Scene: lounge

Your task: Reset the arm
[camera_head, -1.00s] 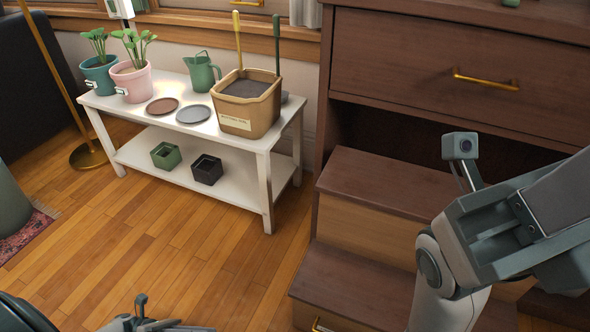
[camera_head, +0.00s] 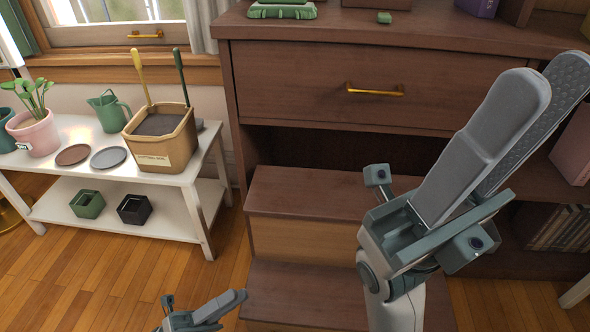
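My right gripper (camera_head: 556,76) is large and close to the camera at the right, raised in front of the dark wooden cabinet. Its two long grey fingers point up and to the right. The textured inner pad of the far finger shows, so the fingers are apart, and I see nothing between them. My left gripper (camera_head: 240,296) is low at the bottom edge, left of centre, its fingers pointing right. Only its front part is in view, and the gap between its fingers is too small to judge. I see no object held in it.
The dark cabinet (camera_head: 290,85) has a gold-handled drawer and a stepped lower part behind my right arm. A white two-level bench (camera_head: 195,195) at the left holds a tan planter (camera_head: 178,148), a green watering can (camera_head: 108,110) and a pink pot (camera_head: 38,135). Wooden floor lies in front.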

